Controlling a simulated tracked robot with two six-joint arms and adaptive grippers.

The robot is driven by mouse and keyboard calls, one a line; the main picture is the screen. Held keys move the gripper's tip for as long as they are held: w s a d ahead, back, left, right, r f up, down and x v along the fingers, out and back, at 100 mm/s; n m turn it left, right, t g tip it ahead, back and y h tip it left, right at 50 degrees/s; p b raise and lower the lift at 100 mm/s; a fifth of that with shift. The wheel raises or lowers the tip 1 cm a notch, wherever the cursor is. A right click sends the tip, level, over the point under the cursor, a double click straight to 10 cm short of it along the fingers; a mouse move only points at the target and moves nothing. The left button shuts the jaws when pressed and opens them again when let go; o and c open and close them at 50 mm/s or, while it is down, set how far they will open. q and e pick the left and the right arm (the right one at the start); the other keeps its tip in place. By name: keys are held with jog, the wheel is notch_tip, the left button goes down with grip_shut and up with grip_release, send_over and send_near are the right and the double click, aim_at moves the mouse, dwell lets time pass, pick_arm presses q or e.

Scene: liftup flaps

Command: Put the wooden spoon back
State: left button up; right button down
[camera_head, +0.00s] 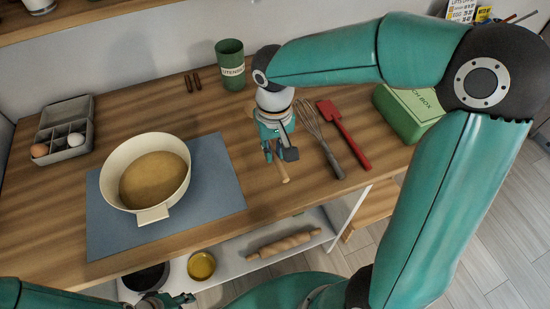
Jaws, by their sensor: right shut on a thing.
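My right gripper (279,155) is over the counter, left of the whisk, with its fingers pointing down. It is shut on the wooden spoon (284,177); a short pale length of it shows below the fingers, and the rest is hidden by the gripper. The green utensil holder (231,70) stands upright at the back of the counter, behind and left of the gripper. No utensil shows above its rim. My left gripper (178,299) is low at the bottom edge, partly out of frame; its jaw state is unclear.
A cream pot (107,177) stands on a blue mat (218,180). A whisk (318,136) and red spatula (345,135) lie right of the gripper, near a green box (400,115). An egg carton (80,108) is left. A rolling pin (284,244) lies on the lower shelf.

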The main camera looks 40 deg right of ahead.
notch_tip(320, 180, down, 4)
jog(key=shift+f, duration=0.1)
jog(key=c, duration=1.1)
grip_release()
jog(key=shift+c, duration=0.2)
jog(key=shift+f, duration=0.2)
notch_tip(320, 180, up, 17)
jog(key=shift+w, duration=0.15)
